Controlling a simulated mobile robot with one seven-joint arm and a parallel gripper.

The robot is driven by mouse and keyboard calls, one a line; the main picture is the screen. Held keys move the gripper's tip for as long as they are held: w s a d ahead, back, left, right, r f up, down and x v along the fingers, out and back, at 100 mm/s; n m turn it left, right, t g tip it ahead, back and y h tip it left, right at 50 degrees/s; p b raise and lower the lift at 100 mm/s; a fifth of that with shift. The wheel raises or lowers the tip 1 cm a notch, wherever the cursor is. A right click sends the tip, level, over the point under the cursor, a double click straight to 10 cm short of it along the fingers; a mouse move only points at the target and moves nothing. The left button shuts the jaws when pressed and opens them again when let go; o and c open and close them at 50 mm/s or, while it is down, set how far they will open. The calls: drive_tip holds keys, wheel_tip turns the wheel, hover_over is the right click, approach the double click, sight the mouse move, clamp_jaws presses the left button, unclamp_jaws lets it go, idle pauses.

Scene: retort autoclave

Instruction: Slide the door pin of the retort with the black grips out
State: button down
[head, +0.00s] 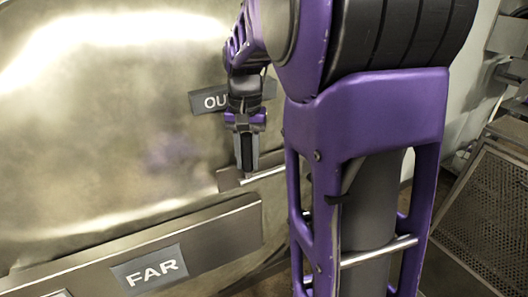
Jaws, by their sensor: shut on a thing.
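My gripper (246,165) points down in front of the metal door of the retort (90,130), near the middle of the head view. It is shut on the black grip (247,153) of the door pin. The pin's bright metal rod (266,174) shows just below and to the right of my fingertips, lying along a metal bracket (228,180). The pin's right end is hidden behind my arm. How deep the pin sits cannot be told.
A perforated metal panel (490,205) stands at the right. My arm blocks the centre right.

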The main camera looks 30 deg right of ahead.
drive_tip(key=shift+a, duration=1.9)
drive_tip(key=c, duration=0.6)
unclamp_jaws()
drive_tip(key=shift+a, duration=0.15)
wheel_tip(320, 180, up, 18)
drive_tip(key=shift+f+p, duration=0.25)
drive_tip(key=shift+p, duration=0.45)
drive_tip(key=shift+f, duration=0.15)
